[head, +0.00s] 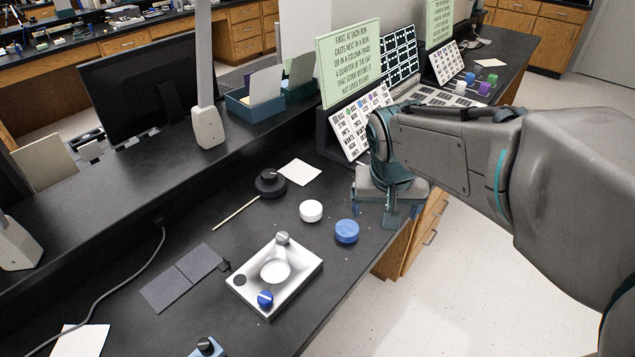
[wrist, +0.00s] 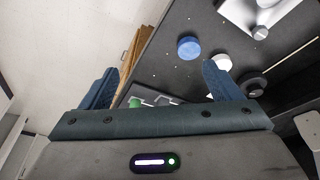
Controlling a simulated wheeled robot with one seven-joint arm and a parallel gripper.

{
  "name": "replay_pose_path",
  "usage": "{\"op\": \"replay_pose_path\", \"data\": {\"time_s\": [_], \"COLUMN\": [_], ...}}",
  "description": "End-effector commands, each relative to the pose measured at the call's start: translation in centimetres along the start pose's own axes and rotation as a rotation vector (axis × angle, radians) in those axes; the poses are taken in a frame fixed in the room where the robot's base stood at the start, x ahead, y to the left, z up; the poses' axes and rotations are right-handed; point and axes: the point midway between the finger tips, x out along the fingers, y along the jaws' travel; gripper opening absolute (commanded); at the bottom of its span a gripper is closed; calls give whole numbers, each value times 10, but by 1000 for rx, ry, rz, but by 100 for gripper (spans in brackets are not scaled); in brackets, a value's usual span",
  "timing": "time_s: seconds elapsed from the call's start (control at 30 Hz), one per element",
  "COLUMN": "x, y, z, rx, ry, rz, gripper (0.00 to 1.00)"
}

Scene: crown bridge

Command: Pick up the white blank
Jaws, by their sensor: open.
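The white blank (head: 311,211) is a short round disc lying flat on the dark bench. A similar blue disc (head: 346,231) lies to its right and nearer the front edge. My gripper (head: 379,212) is open and empty, above the bench's front edge, to the right of both discs and apart from them. In the wrist view, my gripper's fingers (wrist: 162,85) are spread wide. There the white blank (wrist: 221,62) shows just beyond the right fingertip, which covers part of it. The blue disc (wrist: 190,47) shows between and beyond the fingers.
A white device (head: 300,268) with a round basin and blue knob stands in front left of the discs. A black round knob-topped object (head: 270,183), a thin stick (head: 236,212) and paper (head: 299,172) lie behind. Sign boards (head: 350,65) and small coloured cylinders (head: 484,88) stand farther right.

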Motion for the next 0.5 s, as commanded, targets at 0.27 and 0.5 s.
{"op": "replay_pose_path", "data": {"time_s": [0.27,0.5], "x": [76,122], "y": [-87,-152], "z": [-82,-119], "rx": [58,112], "ry": [54,90], "rz": [14,-10], "gripper": [85,85]}}
